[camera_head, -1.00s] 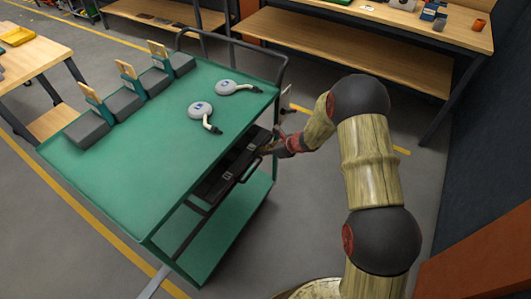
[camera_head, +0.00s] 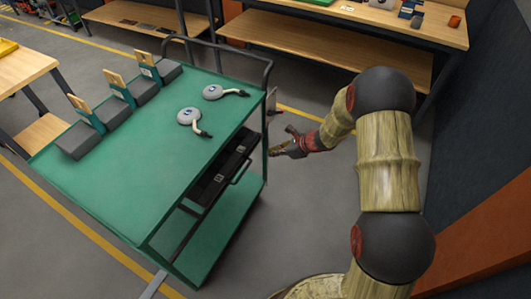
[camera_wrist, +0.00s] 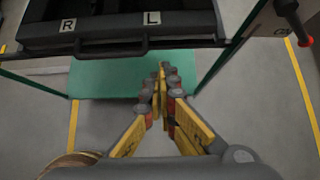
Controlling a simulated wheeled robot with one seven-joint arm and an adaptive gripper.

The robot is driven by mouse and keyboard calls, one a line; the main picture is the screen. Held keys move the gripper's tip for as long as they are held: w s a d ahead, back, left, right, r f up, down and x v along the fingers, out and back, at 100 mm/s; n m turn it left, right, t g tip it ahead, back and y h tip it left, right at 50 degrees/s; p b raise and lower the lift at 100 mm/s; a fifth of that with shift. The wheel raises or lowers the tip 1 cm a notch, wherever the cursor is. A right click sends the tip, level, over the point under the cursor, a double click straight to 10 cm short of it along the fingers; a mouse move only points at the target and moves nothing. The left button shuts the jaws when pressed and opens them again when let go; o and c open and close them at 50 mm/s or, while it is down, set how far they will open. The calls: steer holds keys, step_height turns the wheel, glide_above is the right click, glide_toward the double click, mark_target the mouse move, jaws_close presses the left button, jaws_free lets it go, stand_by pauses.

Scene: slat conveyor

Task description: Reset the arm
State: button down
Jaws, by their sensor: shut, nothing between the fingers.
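My gripper (camera_head: 283,150) is at the right of the green cart (camera_head: 95,195) in the head view, clear of the cart and its drawer. In the wrist view my gripper (camera_wrist: 161,75) has its fingers together with nothing between them. Beyond the fingers are the cart's green lower shelf (camera_wrist: 110,75) and the black drawer (camera_wrist: 35,35), which has a handle and the labels R and L. My arm reaches in from the right side of the head view.
Two white handled devices (camera_head: 190,116) (camera_head: 212,92) lie on the cart top, with several grey blocks (camera_head: 80,140) along its left edge. A wooden bench (camera_head: 330,45) stands behind, and a wooden table (camera_head: 22,70) at the left. Grey floor is open between cart and arm.

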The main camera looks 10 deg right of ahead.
steer(key=shift+v, duration=0.8)
